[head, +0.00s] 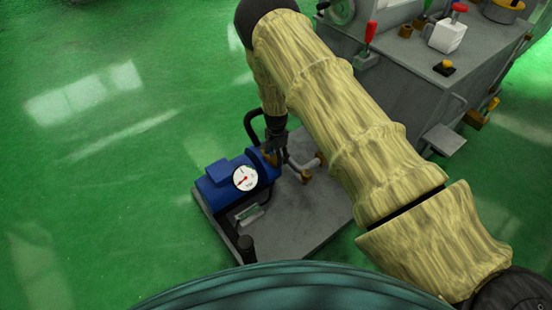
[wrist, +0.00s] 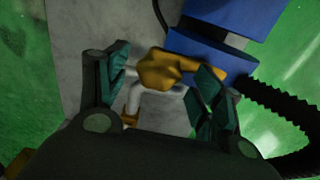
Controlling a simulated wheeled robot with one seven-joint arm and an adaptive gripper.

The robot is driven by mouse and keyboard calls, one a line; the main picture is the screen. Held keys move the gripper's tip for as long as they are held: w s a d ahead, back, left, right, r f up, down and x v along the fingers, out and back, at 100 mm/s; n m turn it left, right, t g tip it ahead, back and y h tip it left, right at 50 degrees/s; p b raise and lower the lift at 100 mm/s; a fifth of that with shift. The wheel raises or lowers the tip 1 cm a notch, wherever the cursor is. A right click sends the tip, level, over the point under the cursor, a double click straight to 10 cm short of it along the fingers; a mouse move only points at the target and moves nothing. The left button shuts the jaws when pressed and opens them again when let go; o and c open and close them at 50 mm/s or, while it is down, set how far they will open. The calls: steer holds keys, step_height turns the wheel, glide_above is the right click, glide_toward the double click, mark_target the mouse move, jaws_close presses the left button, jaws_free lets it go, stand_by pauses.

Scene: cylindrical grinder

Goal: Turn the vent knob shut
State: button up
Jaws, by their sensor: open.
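A brass-yellow knob-like part (wrist: 165,70), which looks like the vent knob, lies between the finger ends in the wrist view. Its right end passes close to or behind the right finger; I cannot tell whether they touch. My gripper (wrist: 162,78) is open, with one green-padded finger on each side of the part. In the head view my gripper (head: 287,155) reaches down beside the blue pump (head: 218,187). Brass fittings (head: 305,176) show just right of it. My gripper hides part of the fittings there.
The pump has a round white gauge (head: 245,178) and stands on a grey base plate (head: 300,222). A black corrugated hose (wrist: 290,108) runs at the right in the wrist view. The grey grinder (head: 415,75) stands at upper right. Green floor at left is clear.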

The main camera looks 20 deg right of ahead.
step_height(320, 180, up, 9)
steer(key=shift+r, duration=0.15)
stand_by(0.7)
steer(key=s+d+f+n+h, duration=0.15)
steer(key=s+f, duration=0.25)
steer(key=s, duration=0.5)
steer(key=s+d+f+n, duration=0.2)
steer(key=s+f+n, duration=0.15)
steer(key=s, duration=0.55)
steer(key=s+d+f+n, duration=0.2)
steer(key=s+f, duration=0.2)
steer(key=s, duration=0.5)
steer(key=s+a+n, duration=0.3)
steer(key=s+n, duration=0.1)
steer(key=s, duration=1)
steer(key=s+a+r+n+y+p, duration=0.1)
steer(key=s+a+r+n+y, duration=0.2)
steer(key=s, duration=0.4)
step_height(320, 180, up, 19)
steer(key=h+p, duration=0.1)
steer(key=p, duration=1.7)
steer(key=shift+s+d+r, duration=0.2)
steer(key=shift+d, duration=0.05)
steer(key=shift+h, duration=0.25)
